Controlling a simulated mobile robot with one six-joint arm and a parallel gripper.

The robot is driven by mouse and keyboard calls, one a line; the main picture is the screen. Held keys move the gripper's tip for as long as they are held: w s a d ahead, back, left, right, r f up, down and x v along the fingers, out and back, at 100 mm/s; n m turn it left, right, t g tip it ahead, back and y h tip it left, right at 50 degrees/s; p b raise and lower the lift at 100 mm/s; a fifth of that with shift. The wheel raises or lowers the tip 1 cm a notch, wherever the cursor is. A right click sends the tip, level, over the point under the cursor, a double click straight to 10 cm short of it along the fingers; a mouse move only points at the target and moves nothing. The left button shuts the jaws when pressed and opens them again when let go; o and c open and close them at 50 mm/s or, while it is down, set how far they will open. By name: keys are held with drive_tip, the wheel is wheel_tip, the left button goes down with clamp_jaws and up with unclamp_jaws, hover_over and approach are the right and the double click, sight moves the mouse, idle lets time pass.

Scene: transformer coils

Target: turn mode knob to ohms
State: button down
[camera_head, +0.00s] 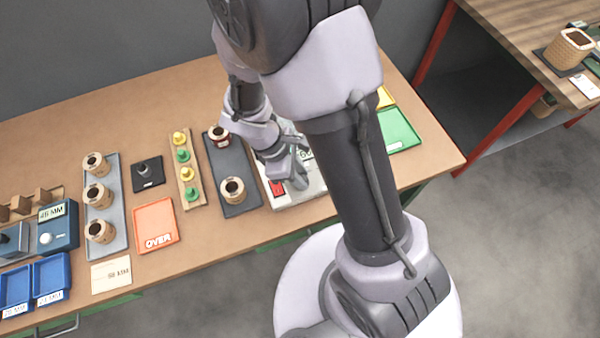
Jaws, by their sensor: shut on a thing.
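The meter (314,186) is a light-coloured box near the right part of the table's front edge. A red patch shows at its left and a small display with dark digits behind my gripper. My arm hides much of it. My gripper (297,182) points down onto the meter's face and is shut there, at the mode knob. The knob itself is hidden behind the fingers, so its pointer and setting cannot be seen.
A dark tray (248,190) with coils is left of the meter, and a green tray (402,132) right. Further left are a peg strip (175,153), an orange OVER tray (154,214), a grey coil tray (101,212) and blue bins (50,277). Bare table lies behind.

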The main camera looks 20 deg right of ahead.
drive_tip(key=m+g+p, duration=0.1)
drive_tip(key=m, duration=0.1)
drive_tip(key=m+y+p, duration=0.1)
drive_tip(key=m, duration=0.2)
drive_tip(key=shift+w+d+r+m+g+p, duration=0.1)
drive_tip(key=shift+w+m+g+p, duration=0.05)
drive_tip(key=shift+m+g+p, duration=0.2)
drive_tip(key=m+y, duration=0.1)
drive_tip(key=m, duration=0.2)
drive_tip(key=m+g+y+p, duration=0.1)
drive_tip(key=m, duration=0.2)
drive_tip(key=shift+d, duration=0.15)
drive_tip(key=shift+y, duration=0.3)
drive_tip(key=c, duration=1.2)
unclamp_jaws()
drive_tip(key=p+v, duration=0.6)
drive_tip(key=v, duration=1.1)
drive_tip(key=shift+r, duration=0.15)
drive_tip(key=shift+w, duration=0.1)
